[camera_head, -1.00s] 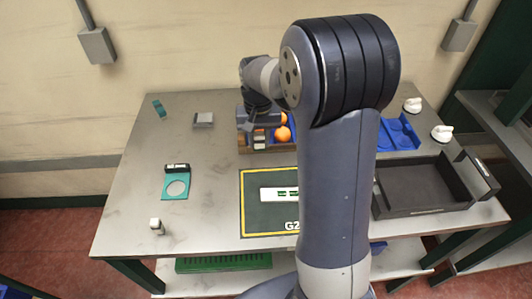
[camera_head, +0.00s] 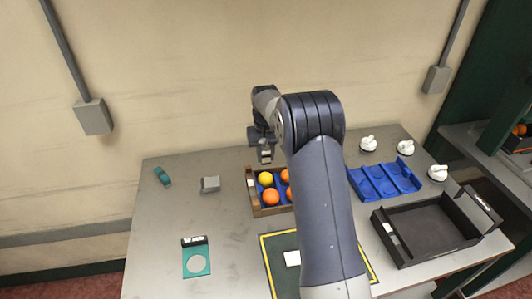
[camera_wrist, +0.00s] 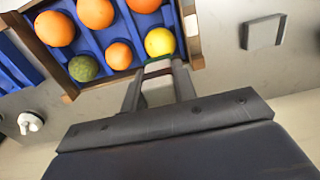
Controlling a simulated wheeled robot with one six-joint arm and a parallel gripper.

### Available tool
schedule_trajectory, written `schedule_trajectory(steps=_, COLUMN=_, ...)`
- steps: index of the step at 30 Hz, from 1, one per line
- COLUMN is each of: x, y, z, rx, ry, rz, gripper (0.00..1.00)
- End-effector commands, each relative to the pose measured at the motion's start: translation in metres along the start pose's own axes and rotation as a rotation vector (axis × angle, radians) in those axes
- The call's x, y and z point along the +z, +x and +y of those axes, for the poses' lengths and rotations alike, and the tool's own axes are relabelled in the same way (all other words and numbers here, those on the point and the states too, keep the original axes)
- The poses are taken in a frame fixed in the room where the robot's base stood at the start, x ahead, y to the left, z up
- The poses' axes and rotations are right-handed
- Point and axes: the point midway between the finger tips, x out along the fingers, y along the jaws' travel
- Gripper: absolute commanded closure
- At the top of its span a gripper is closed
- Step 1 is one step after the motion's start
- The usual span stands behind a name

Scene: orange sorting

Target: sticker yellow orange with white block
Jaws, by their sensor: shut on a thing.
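My gripper (camera_head: 265,157) is above the left back corner of the wooden crate (camera_head: 252,190), close over the yellow orange (camera_head: 265,179). In the wrist view my gripper (camera_wrist: 158,85) is shut on a white block (camera_wrist: 158,91) with a reddish band and a green edge at its far end. That end appears just below the yellow orange (camera_wrist: 160,42) in the picture; I cannot tell whether they touch. The yellow orange sits in the crate's blue insert beside several oranges (camera_wrist: 95,12) and a dark green fruit (camera_wrist: 83,68). My arm hides the crate's right side in the head view.
A blue tray (camera_head: 385,180) and a black tray (camera_head: 425,236) stand on the right, with white knobbed objects (camera_head: 368,144) behind. A grey block (camera_head: 210,184), a small teal object (camera_head: 162,175) and a teal pad (camera_head: 196,262) lie left. A green mat (camera_head: 283,276) lies in front.

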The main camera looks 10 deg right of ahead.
Motion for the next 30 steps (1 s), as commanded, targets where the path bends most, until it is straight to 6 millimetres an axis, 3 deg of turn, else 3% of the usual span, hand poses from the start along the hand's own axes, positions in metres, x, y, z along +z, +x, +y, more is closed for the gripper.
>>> schedule_trajectory(steps=13, x=0.000, y=0.043, z=0.000, rx=0.000, ry=0.001, rz=0.000, gripper=0.96)
schedule_trajectory(steps=30, x=0.000, y=0.050, z=0.000, rx=0.000, ry=0.001, rz=0.000, gripper=0.96)
